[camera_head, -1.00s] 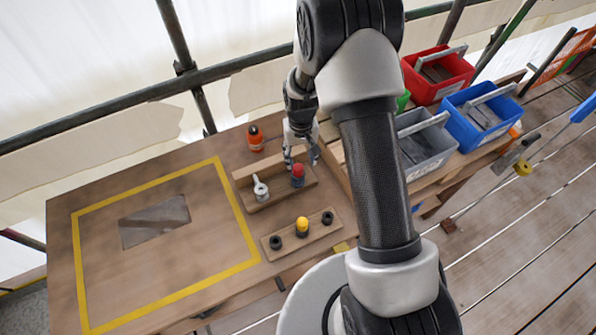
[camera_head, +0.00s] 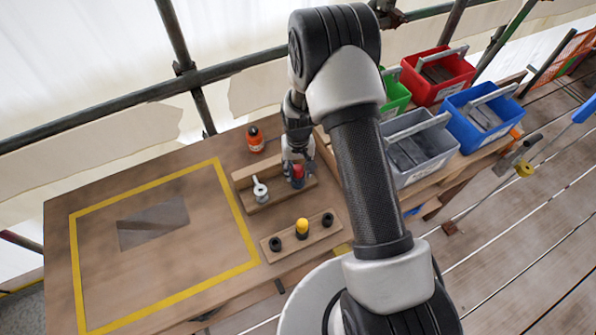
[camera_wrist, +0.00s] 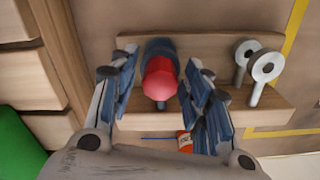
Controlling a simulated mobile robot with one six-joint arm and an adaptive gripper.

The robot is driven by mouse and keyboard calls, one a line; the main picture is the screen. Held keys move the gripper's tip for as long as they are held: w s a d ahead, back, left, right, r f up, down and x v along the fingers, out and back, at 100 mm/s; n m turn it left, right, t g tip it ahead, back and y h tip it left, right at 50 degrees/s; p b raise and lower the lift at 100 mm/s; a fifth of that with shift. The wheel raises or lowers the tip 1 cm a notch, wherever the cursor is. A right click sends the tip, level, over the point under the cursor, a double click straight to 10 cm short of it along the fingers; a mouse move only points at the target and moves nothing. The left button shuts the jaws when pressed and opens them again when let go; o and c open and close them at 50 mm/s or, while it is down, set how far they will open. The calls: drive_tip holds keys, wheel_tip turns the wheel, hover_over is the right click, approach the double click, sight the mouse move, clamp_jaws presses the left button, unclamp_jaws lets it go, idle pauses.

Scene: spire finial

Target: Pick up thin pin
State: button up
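No piece is labelled as the thin pin, and I cannot tell which it is. A red-topped piece with a dark lower part (camera_head: 298,172) stands in the back wooden holder (camera_head: 252,208); its red top (camera_wrist: 160,80) also shows in the wrist view. A grey ring-headed piece (camera_head: 260,190) stands to its left; the wrist view shows two rings there (camera_wrist: 267,66). My gripper (camera_head: 298,160) is over the red-topped piece. In the wrist view my gripper (camera_wrist: 160,68) is open, with a finger on either side of the red top. Whether the fingers touch it is unclear.
A front holder (camera_head: 325,232) carries a yellow-topped piece (camera_head: 302,226) between dark round pieces. An orange bottle (camera_head: 254,139) stands behind. Grey (camera_head: 447,148), blue (camera_head: 505,108), red (camera_head: 460,90) and green (camera_head: 397,92) bins lie right. The yellow-framed area (camera_head: 90,275) holds a dark plate (camera_head: 150,222).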

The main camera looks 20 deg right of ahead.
drive_tip(key=c, duration=0.9)
